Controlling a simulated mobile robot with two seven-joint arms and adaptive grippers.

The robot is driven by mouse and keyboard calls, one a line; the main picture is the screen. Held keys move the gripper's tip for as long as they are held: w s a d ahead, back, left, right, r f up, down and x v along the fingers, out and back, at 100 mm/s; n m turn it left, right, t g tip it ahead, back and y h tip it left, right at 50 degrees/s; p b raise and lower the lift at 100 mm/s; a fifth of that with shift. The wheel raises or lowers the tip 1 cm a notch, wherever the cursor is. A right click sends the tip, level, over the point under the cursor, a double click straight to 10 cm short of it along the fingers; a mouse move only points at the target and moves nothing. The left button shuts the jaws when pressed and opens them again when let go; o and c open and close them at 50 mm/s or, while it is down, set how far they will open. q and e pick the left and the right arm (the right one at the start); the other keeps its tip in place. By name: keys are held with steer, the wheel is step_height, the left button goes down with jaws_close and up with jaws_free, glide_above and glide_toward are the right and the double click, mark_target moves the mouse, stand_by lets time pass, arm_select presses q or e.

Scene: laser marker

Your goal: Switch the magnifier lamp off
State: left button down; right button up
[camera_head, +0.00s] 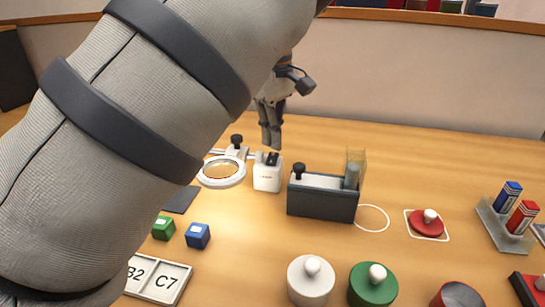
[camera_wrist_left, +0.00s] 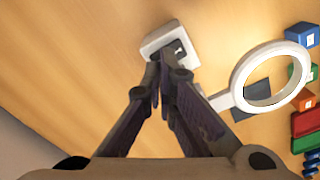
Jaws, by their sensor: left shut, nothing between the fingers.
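The magnifier lamp's white ring (camera_head: 221,182) stands over the wooden table left of centre, with a black knob (camera_head: 237,140) behind it. Beside it is a white box (camera_head: 267,182) with a dark switch (camera_head: 272,158) on top. My left gripper (camera_head: 271,143) is shut and empty, pointing down just above and behind the box's top. In the left wrist view the shut fingertips (camera_wrist_left: 163,66) overlap the near edge of the box (camera_wrist_left: 155,45), beside its dark switch (camera_wrist_left: 181,51). The ring (camera_wrist_left: 236,81) is at the right there. I cannot tell whether fingers and switch touch.
A dark box-shaped device (camera_head: 320,205) stands right of the white box. Green (camera_head: 163,228) and blue (camera_head: 198,236) cubes and a labelled tray (camera_head: 158,297) are in front. White (camera_head: 311,285) and green (camera_head: 372,288) round lidded pieces stand nearer. My left arm hides the left side.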

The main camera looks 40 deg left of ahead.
mark_target(273, 154)
arm_select(q)
steer(key=shift+f, duration=1.25)
stand_by(0.3)
steer(key=shift+r+p, duration=0.5)
steer(key=shift+r, duration=3.05)
